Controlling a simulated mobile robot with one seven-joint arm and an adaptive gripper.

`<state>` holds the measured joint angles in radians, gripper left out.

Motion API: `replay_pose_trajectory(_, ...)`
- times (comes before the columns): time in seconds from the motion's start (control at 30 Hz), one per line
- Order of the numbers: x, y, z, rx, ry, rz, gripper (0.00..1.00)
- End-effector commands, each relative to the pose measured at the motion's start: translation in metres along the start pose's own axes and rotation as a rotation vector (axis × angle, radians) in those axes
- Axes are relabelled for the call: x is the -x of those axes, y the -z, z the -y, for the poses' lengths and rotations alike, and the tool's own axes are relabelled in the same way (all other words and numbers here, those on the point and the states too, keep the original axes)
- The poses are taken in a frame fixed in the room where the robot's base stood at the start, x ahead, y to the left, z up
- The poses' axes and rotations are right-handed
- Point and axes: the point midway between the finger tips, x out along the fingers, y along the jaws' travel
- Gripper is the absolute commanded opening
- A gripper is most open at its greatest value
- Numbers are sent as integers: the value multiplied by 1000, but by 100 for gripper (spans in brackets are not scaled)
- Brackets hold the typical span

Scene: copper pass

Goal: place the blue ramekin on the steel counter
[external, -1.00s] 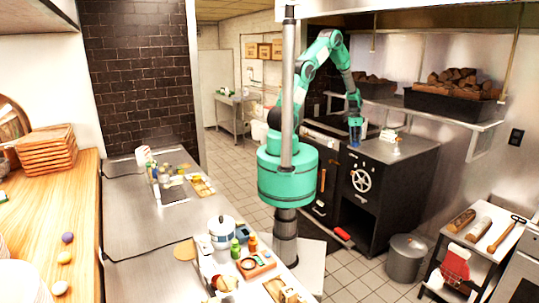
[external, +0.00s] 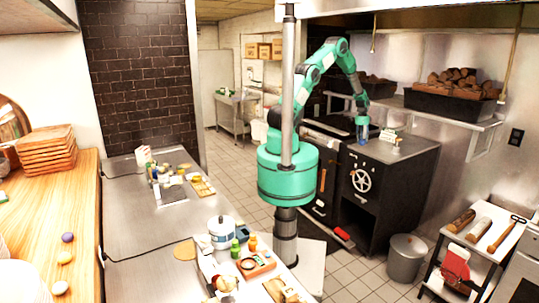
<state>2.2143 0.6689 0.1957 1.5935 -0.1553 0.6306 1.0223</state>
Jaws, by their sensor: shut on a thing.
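My gripper (external: 362,123) is at the end of the arm, above the steel top of the black oven unit. It is shut on a small blue thing (external: 362,137), which appears to be the blue ramekin. The fingers hide part of it, and I cannot tell whether it touches the surface below. The long steel counter (external: 130,223) runs along the left side, with a bare stretch in its middle.
Small white items (external: 389,136) stand on the oven top, right of my gripper. A shelf with a black log bin (external: 450,103) is behind. The left counter holds a white pot (external: 221,230), bottles and trays. A grey bin (external: 407,258) stands on the floor.

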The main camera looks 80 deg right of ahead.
Motion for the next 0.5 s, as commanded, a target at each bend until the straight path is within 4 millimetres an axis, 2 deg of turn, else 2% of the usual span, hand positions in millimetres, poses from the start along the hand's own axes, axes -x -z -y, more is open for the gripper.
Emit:
replay_pose_trajectory(0.3,-7,28,36,-1,0,0,14)
replay_pose_trajectory(0.5,-10,38,49,-1,0,1,14)
